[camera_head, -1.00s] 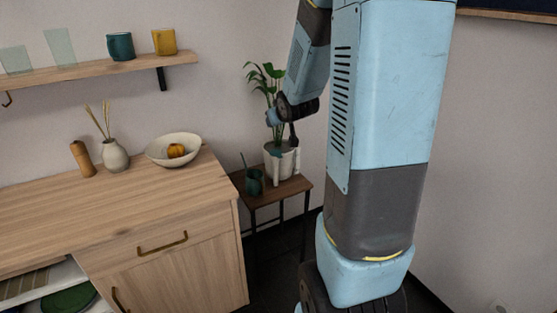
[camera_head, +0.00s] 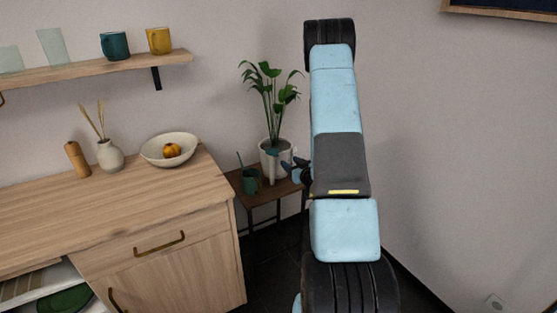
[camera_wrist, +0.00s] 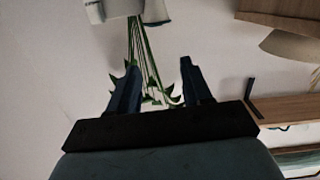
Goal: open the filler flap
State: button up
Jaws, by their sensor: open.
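The white planter pot (camera_head: 267,160) with a leafy green plant (camera_head: 270,95) stands on a small side table (camera_head: 270,193). A small teal piece (camera_head: 272,152) shows at the pot's rim; I cannot tell whether it is the filler flap or how it is set. In the wrist view the picture is upside down, and the pot (camera_wrist: 112,8) is at the top with a pale part and teal edge (camera_wrist: 158,21) beside it. My gripper (camera_wrist: 158,65) is open and empty, its fingers pointing toward the pot with stems behind them.
A dark green cup (camera_head: 250,182) with a stick stands left of the pot on the side table. The wooden cabinet (camera_head: 150,215) is further left, with a bowl (camera_head: 170,149), a vase (camera_head: 110,156) and a wooden cylinder. A wall shelf (camera_head: 90,72) holds mugs. The wall is close behind.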

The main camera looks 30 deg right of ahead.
notch_tip(320, 180, down, 4)
jog(key=s+t, duration=0.1)
jog(key=s, duration=0.2)
send_near(273, 153)
jog(key=shift+m, duration=0.3)
jog(key=w, duration=0.5)
jog(key=shift+w+d+f, duration=0.1)
jog(key=shift+d+f, duration=0.05)
jog(key=shift+c, duration=0.2)
grip_shut()
